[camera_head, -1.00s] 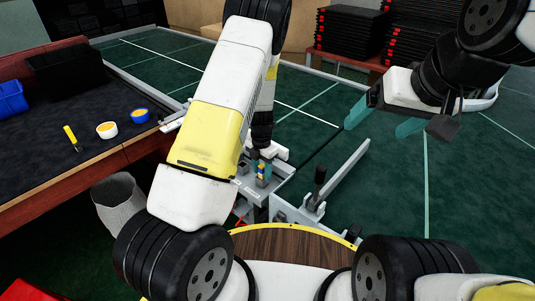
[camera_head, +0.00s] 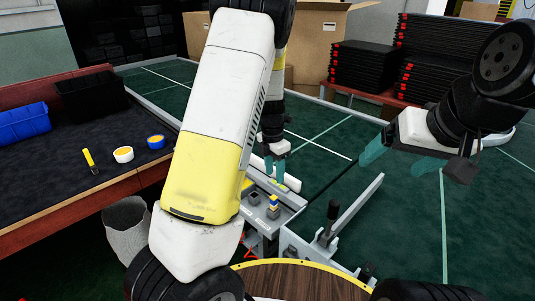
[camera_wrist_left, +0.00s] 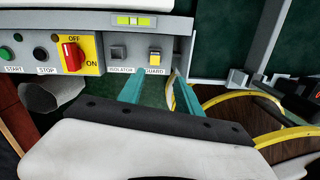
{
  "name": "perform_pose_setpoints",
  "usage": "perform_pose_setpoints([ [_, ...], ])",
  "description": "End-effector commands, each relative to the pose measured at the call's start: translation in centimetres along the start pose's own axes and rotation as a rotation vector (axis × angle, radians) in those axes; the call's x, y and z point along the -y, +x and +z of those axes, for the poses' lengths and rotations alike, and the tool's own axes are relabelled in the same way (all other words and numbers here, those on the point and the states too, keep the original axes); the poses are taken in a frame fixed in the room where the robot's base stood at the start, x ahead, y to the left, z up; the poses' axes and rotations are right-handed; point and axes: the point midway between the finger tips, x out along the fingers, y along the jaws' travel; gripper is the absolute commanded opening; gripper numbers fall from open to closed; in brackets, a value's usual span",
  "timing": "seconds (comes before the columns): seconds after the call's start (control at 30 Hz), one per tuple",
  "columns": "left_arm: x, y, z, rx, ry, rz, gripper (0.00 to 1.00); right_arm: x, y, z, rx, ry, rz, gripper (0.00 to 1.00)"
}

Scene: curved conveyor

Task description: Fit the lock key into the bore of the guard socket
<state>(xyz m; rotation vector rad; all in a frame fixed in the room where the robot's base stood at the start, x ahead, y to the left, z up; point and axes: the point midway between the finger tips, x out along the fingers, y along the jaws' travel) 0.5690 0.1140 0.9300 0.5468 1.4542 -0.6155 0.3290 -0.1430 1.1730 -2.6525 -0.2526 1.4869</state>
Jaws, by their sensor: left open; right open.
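The lock key (camera_head: 273,203), with yellow and blue parts, stands upright in the guard socket (camera_head: 272,213) on the grey panel. In the left wrist view, its yellow top (camera_wrist_left: 154,56) shows in the square above the GUARD label. How deep it sits cannot be told. The isolator socket (camera_wrist_left: 118,53) beside it shows no key. My left gripper (camera_head: 275,180) is open and empty, behind and above the key in the head view; its teal fingers (camera_wrist_left: 155,85) also show in the left wrist view. My right gripper (camera_head: 400,160) is open and empty, well away to the right.
The panel carries a red OFF/ON switch (camera_wrist_left: 71,54) and START and STOP buttons. A black-handled lever (camera_head: 331,218) stands right of the panel. A dark bench (camera_head: 60,175) at left holds tape rolls, a yellow tool and bins.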

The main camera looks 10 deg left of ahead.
Motion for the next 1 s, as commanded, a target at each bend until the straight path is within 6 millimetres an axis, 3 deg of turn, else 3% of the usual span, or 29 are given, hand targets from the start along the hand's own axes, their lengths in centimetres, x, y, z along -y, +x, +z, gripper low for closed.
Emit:
perform_pose_setpoints([
  [0.2, 2.9, -8.8, -2.5, 0.173, 0.515, 0.002, 0.41, 0.0, 0.0, 0.0, 0.000, 0.000, 0.000, 0.85],
  [0.5, 8.1, -19.0, -8.6, 0.295, 1.345, 0.244, 0.41, 0.0, 0.0, 0.0, 0.000, 0.000, 0.000, 0.85],
  [0.7, 11.8, -23.2, -13.6, 0.195, 1.884, 0.491, 0.41, 0.0, 0.0, 0.0, 0.000, 0.000, 0.000, 0.85],
  [0.83, 13.5, -24.3, -16.2, 0.066, 2.153, 0.614, 0.41, 0.0, 0.0, 0.0, 0.000, 0.000, 0.000, 0.85],
  [1.0, 14.7, -24.8, -18.0, -0.064, 2.347, 0.688, 0.41, 0.0, 0.0, 0.0, 0.000, 0.000, 0.000, 0.85],
])
